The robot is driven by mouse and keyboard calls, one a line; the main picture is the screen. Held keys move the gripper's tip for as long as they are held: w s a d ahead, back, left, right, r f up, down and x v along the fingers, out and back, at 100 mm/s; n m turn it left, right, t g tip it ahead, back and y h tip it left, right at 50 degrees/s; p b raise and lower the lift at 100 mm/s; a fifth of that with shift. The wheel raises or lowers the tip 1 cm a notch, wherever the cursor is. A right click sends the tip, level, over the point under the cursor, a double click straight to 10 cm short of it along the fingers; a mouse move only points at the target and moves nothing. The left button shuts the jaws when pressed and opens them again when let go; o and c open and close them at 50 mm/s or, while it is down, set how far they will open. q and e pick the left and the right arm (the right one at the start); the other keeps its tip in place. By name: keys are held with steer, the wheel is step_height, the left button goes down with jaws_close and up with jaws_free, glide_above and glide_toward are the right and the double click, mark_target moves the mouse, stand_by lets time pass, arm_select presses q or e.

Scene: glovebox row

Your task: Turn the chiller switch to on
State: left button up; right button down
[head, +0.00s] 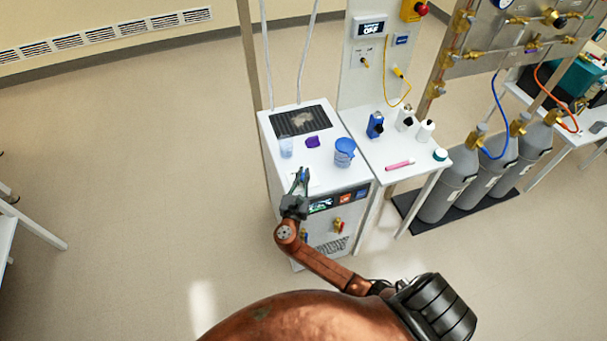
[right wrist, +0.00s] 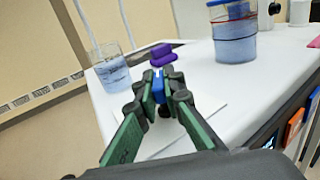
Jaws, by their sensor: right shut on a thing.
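The chiller (head: 357,181) is a white cabinet with a dark grille in its top and a display and coloured marks on its front. My right gripper (head: 300,177) is over the near left part of its top. In the right wrist view, the fingertips of my right gripper (right wrist: 159,86) are closed on a small blue piece (right wrist: 158,87). The fingers hide most of this piece; I cannot tell whether it is the chiller switch or which way it is turned. A dark round part shows just below the fingertips. My left gripper is not in view.
A side table with bottles and a pink marker (head: 400,165) is to the right. Grey gas cylinders (head: 437,187) stand beyond.

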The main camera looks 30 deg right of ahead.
stand_by(0.4)
steer(key=c, duration=2)
jaws_free()
steer(key=shift+c, duration=0.2)
steer(key=v, duration=1.2)
